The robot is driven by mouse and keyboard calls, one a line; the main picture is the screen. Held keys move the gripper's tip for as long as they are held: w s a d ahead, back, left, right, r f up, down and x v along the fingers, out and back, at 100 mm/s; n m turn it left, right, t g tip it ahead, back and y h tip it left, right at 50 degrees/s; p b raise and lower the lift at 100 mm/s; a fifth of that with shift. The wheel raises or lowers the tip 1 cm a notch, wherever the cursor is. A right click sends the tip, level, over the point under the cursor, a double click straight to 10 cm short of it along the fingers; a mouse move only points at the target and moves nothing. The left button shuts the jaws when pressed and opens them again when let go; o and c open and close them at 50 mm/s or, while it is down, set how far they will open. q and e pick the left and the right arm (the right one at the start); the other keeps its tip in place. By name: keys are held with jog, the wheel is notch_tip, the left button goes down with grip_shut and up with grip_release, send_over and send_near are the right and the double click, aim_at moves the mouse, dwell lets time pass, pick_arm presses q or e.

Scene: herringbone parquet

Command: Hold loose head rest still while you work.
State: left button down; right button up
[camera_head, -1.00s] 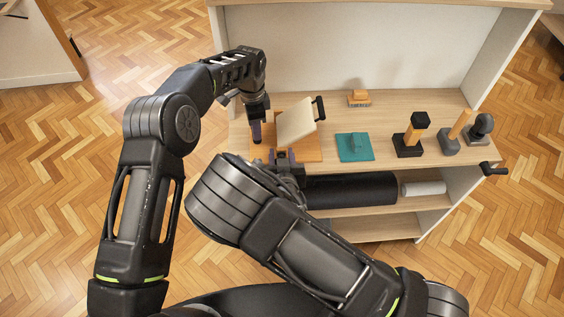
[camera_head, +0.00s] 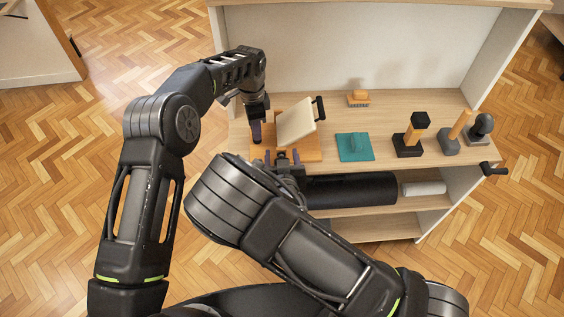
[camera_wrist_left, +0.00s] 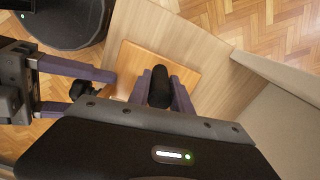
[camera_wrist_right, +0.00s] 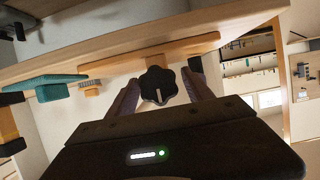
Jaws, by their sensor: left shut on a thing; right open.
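The head rest is a cream panel (camera_head: 296,122) tilted above a wooden base board (camera_head: 313,155), with a black bar (camera_head: 319,108) at its right. My left gripper (camera_head: 257,136) stands over the board's left side. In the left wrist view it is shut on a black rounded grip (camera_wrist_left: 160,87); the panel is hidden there. My right gripper (camera_head: 289,156) is at the board's front edge. In the right wrist view its open fingers stand either side of a black star knob (camera_wrist_right: 158,86); I cannot tell whether they touch it. The knob also shows in the left wrist view (camera_wrist_left: 84,89).
Right of the board on the bench top lie a teal item (camera_head: 354,147), a small orange brush-like item (camera_head: 358,98) and several black-and-wood tools (camera_head: 410,139). A black roll (camera_head: 350,189) and white roll (camera_head: 424,188) lie on the shelf below. A crank (camera_head: 493,169) sticks out at the right.

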jog(key=v, duration=1.1)
jog(key=shift+s, duration=0.25)
jog(key=shift+r, duration=0.1)
jog(key=w+a+f+g+y, duration=0.1)
jog(key=w+a+f+g, duration=0.1)
jog(key=a+g, duration=0.25)
jog(key=w+a+f+g+y, duration=0.1)
jog(key=w+a+f+g, duration=0.1)
jog(key=w+a+g, duration=0.3)
jog(key=w+d+r+g+h, duration=0.1)
jog(key=d+r+g, duration=0.3)
jog(key=d+r, duration=0.5)
notch_tip(320, 180, up, 4)
jog(key=shift+w+d+f+h, duration=0.2)
jog(key=shift+w+d+h, duration=0.1)
jog(key=shift+h, duration=0.2)
jog(key=shift+s+f, duration=0.1)
